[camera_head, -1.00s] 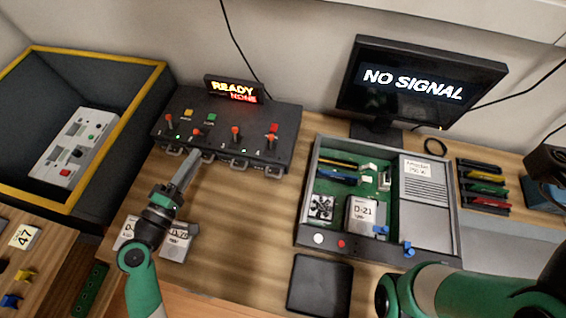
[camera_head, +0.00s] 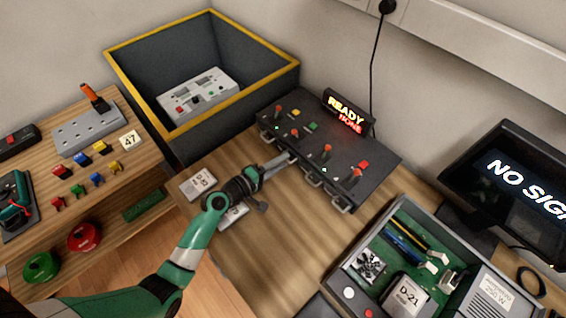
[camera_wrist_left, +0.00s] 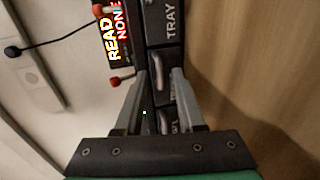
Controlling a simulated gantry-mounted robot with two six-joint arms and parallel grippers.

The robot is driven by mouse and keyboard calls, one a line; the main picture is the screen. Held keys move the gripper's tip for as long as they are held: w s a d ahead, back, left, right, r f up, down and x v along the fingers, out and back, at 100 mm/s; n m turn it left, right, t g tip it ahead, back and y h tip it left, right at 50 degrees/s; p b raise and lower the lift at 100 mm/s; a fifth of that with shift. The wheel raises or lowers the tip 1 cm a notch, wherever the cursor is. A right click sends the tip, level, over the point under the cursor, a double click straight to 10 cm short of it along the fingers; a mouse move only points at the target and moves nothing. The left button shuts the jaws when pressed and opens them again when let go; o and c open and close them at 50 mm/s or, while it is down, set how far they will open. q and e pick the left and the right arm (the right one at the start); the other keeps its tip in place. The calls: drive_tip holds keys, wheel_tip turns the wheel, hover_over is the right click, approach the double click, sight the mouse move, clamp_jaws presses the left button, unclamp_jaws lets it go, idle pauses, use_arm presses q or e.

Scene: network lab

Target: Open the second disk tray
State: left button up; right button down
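The dark tray unit (camera_head: 330,148) stands on the bench, with a row of metal tray handles along its front and red-tipped levers on top. My left gripper (camera_head: 288,158) is at its front, by the second handle from the left, which it largely hides. In the left wrist view my left gripper (camera_wrist_left: 159,78) is open, its fingers on either side of a metal handle (camera_wrist_left: 157,72); contact cannot be told. Another handle (camera_wrist_left: 165,120) shows nearer the palm. The trays look shut. My right gripper is out of view.
A lit display (camera_head: 346,110) reads "READY NONE". Two labelled disks (camera_head: 198,184) lie on the bench near my left arm. A yellow-rimmed bin (camera_head: 150,55) stands behind left. An open chassis (camera_head: 345,270) with disk D-21 and a monitor (camera_head: 510,180) are at right.

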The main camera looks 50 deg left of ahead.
use_arm(q)
drive_tip(key=shift+w+f, duration=0.1)
drive_tip(key=shift+w, duration=0.45)
clamp_jaws()
idle(1.0)
